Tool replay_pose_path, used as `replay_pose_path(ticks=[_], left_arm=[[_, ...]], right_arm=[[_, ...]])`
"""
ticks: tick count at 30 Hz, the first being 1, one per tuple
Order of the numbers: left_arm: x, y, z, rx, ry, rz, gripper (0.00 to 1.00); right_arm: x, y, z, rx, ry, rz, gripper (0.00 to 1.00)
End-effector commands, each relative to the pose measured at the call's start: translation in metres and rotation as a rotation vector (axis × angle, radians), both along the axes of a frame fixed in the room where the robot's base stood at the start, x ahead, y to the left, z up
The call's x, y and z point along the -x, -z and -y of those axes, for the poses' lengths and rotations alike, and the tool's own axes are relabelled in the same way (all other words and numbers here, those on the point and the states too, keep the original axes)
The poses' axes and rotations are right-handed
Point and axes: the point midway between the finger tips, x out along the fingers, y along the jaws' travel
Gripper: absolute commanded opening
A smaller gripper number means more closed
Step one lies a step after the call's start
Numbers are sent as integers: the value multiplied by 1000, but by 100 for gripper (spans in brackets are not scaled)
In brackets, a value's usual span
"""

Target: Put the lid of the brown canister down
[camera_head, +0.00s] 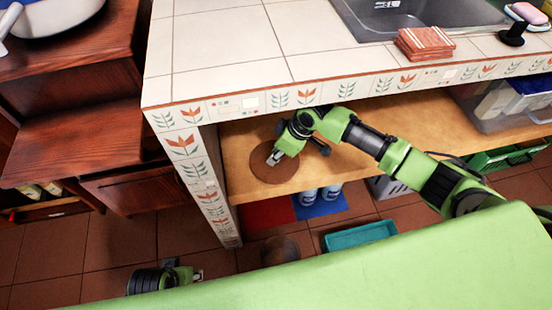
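A round brown disc (262,172) shows on the wooden shelf under the tiled counter; it looks like the lid of the brown canister. I cannot tell whether it lies on the shelf or sits on top of a canister below it. My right gripper (274,158) points down over the middle of the disc, and its grey fingertips overlap it in the picture. Whether the fingers hold it is unclear. My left gripper (190,275) is low at the bottom left, over the floor, away from the shelf and mostly hidden behind my green body.
The tiled counter edge (290,97) runs above the shelf (236,145). A tiled post (205,180) stands left of the disc. A clear bin (510,103) is at the shelf's right. Below are blue-white cans (331,192), a teal tray (360,235) and a brownish round container (280,250).

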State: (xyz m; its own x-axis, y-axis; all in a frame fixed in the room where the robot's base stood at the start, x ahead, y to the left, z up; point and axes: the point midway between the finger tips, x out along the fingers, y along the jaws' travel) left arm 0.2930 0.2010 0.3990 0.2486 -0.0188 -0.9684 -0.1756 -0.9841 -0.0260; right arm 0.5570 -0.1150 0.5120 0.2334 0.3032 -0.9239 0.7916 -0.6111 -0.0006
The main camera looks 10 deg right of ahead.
Motion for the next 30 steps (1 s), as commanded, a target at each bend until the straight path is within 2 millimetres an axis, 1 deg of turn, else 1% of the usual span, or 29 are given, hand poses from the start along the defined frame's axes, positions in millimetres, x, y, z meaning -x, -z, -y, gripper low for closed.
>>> replay_pose_path(ticks=[1,3,6,17,18,19,20,30], left_arm=[[-1,-5,0,0,-1,6,40],[-2,-14,0,0,-1,10,40],[-2,-21,0,1,-2,12,40],[-2,-23,0,1,-2,11,40],[-2,-23,0,1,-2,12,40],[-2,-23,0,1,-2,12,40],[-2,-23,0,1,-2,11,40],[-2,-23,0,1,-2,11,40]], right_arm=[[1,10,0,0,0,-1,6],[1,16,0,0,0,-1,6],[0,21,0,0,-1,0,6],[1,24,0,0,0,-1,6],[1,23,0,0,0,0,28],[1,23,0,0,0,0,36],[1,23,0,0,-1,0,37],[0,21,0,0,-1,0,37]])
